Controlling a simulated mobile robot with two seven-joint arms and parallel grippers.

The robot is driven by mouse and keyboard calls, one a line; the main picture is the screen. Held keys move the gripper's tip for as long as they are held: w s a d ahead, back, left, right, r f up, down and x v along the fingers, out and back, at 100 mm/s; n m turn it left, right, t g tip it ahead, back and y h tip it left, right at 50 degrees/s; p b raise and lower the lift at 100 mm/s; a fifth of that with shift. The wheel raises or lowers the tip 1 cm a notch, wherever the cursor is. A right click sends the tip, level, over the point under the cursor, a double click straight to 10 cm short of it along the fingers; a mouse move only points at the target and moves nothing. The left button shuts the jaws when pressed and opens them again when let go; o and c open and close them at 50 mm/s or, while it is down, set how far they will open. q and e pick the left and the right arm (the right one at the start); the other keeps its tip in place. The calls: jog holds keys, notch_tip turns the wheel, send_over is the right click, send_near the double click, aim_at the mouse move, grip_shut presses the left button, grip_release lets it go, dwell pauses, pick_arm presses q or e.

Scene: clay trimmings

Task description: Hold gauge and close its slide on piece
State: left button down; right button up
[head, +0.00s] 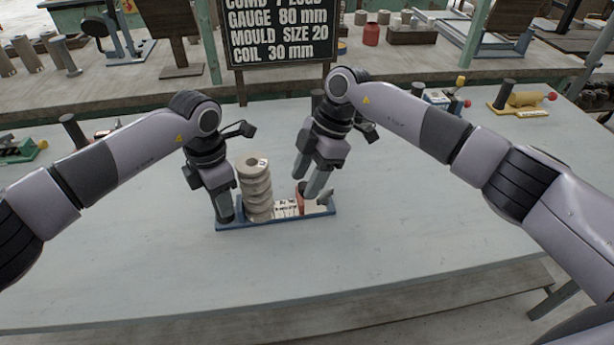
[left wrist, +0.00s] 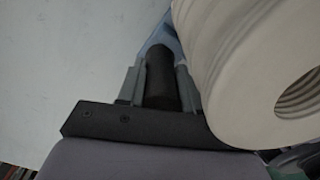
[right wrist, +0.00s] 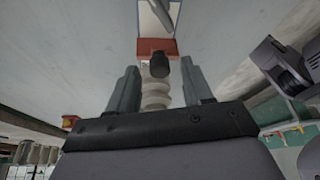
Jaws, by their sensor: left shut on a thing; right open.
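The gauge's blue base (head: 238,226) lies on the table with a pale printed scale on it. The piece, a ribbed grey-white clay cylinder (head: 257,188), stands upright on the base near its left end. My left gripper (head: 225,208) is shut on the gauge's black post (left wrist: 160,80), just left of the piece (left wrist: 235,55). The red slide (head: 300,198) stands right of the piece, with a gap between them. My right gripper (head: 314,188) is open at the slide. In the right wrist view, the slide's black knob (right wrist: 160,65) shows between the spread fingertips, apart from both.
A dark sign (head: 278,30) reading "GAUGE 80 mm" stands behind. Other gauge-like tools with coloured parts, such as a yellow one (head: 522,100), lie along the table's far edge. The table top (head: 400,220) is clear in front and to the right.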

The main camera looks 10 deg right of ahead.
jog(key=shift+a+f, duration=0.1)
jog(key=shift+f, duration=0.1)
grip_shut()
jog(key=shift+a, duration=1.3)
grip_release()
jog(key=v, duration=1.2)
